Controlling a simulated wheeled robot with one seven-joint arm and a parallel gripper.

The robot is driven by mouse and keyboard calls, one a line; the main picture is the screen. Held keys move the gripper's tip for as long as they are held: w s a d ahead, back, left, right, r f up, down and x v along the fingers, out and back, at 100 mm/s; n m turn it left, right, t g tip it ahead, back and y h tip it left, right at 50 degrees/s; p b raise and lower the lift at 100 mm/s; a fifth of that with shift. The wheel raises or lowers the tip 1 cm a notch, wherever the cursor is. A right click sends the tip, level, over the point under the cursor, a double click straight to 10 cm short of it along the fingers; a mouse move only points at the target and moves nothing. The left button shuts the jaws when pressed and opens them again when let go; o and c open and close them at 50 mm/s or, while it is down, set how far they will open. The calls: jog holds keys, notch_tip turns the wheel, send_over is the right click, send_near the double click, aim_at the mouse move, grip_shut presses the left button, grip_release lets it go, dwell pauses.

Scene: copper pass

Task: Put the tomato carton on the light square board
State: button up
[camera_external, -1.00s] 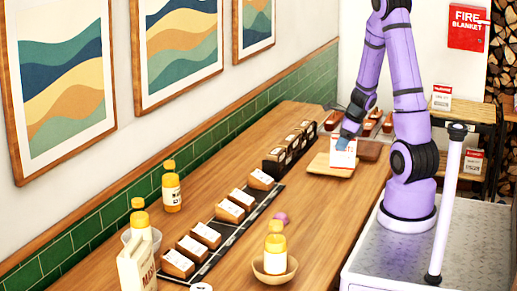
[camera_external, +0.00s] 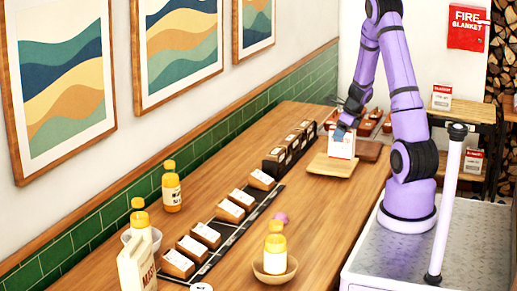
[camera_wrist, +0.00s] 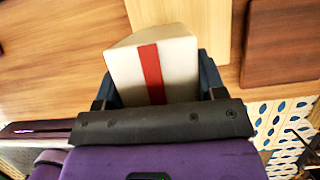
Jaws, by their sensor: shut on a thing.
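The tomato carton (camera_external: 341,147) is a white box with red markings. My gripper (camera_external: 345,132) is shut on its top, and the carton is upright over the back right part of the light square board (camera_external: 325,168). I cannot tell whether its bottom touches the board. In the wrist view the carton (camera_wrist: 178,62), with a red stripe down its top, sits between the dark fingers of my gripper (camera_wrist: 158,88). The light board (camera_wrist: 214,30) shows behind it there. The carton's underside is hidden.
A dark brown board (camera_external: 369,151) lies just right of the light board. A dark rack of boxes (camera_external: 289,149) stands left of it. The table between is clear.

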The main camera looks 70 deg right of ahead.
jog(key=shift+w+d+f, duration=0.8)
jog(key=shift+w+f, duration=0.15)
jog(key=shift+f, duration=0.05)
jog(key=shift+w+d+f, duration=0.75)
jog(key=shift+w+f, duration=0.2)
jog(key=o, duration=1.4)
jog(key=shift+f, duration=0.15)
jog(key=shift+c, duration=0.2)
